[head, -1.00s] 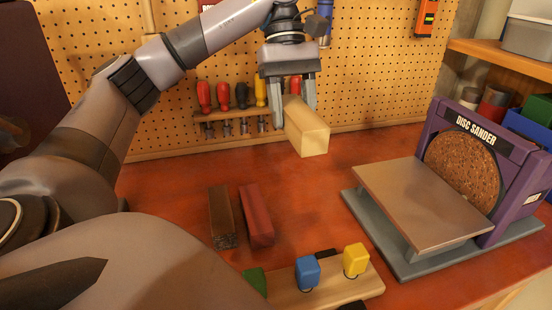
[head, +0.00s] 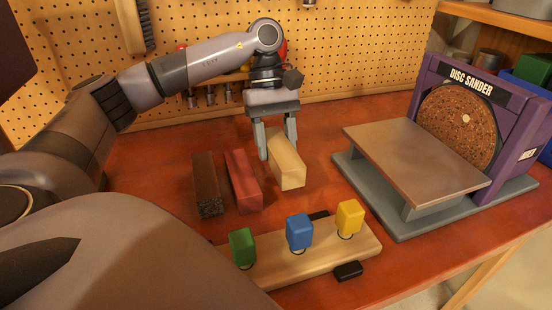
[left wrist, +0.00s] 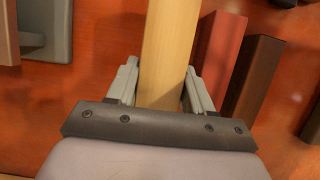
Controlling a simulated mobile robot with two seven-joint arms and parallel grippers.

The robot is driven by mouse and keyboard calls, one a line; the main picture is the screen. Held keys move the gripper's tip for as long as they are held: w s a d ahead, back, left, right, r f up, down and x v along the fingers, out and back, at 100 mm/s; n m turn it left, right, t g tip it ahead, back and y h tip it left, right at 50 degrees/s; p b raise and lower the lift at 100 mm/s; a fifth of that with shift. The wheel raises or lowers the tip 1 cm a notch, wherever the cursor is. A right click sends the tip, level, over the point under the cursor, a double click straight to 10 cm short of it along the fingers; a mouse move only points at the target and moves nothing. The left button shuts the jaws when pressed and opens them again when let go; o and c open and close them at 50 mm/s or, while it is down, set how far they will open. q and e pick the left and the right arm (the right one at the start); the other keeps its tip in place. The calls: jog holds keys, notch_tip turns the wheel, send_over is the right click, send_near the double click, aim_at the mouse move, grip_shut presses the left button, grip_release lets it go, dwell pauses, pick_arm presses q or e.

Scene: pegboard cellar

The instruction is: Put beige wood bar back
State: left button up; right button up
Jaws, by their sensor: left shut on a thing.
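The beige wood bar (head: 287,165) is in my left gripper (head: 276,150), low over the red bench top, to the right of two other bars. I cannot tell whether its underside touches the bench. In the left wrist view the beige bar (left wrist: 167,50) runs lengthwise between the two fingers (left wrist: 158,88), which are shut on it. A dark red bar (head: 243,180) lies just left of it in the head view, and a dark brown bar (head: 208,184) lies left of that. My right gripper is not in view.
A disc sander (head: 455,130) with a flat table (head: 415,160) stands at the right. In front of the bars lies a wooden block (head: 310,262) with green, blue and yellow knobs. A pegboard (head: 340,40) with a tool rack stands behind.

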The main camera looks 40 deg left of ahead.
pick_arm(q)
notch_tip(320, 180, down, 4)
jog(key=shift+f, duration=0.1)
jog(key=shift+f, duration=0.1)
jog(key=o, duration=1.3)
